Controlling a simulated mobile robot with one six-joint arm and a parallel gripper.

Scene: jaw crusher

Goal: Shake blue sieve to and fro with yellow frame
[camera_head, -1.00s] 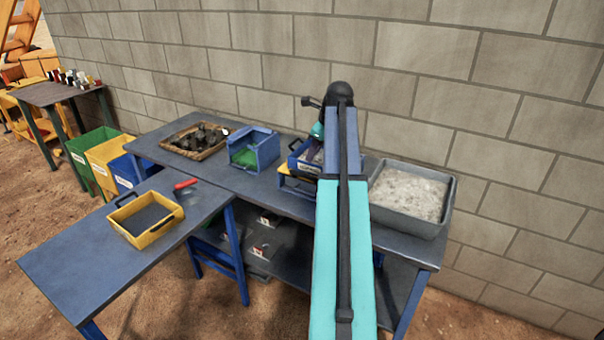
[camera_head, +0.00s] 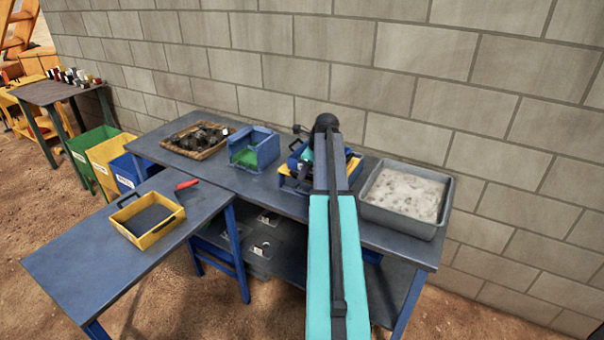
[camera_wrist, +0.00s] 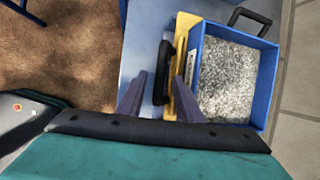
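The blue sieve (camera_wrist: 271,85) holds a grey speckled layer in the wrist view. One black handle (camera_wrist: 250,16) stands at its far end and another black handle (camera_wrist: 163,72) at its near-left side. The yellow frame (camera_wrist: 186,32) shows along the sieve's left edge. In the head view, the sieve (camera_head: 293,160) sits over the yellow frame (camera_head: 287,173), partly hidden by my arm. My gripper (camera_wrist: 160,75) has its two fingers apart, one on each side of the nearer handle. I see narrow gaps beside that handle and no clear grip.
A grey tray of pale material (camera_head: 443,222) stands right of the frame. A blue box with green inside (camera_head: 263,150) and a basket of dark rocks (camera_head: 170,143) stand left. A yellow-rimmed sieve (camera_head: 165,228) and a red-handled tool (camera_head: 186,184) lie on the front table.

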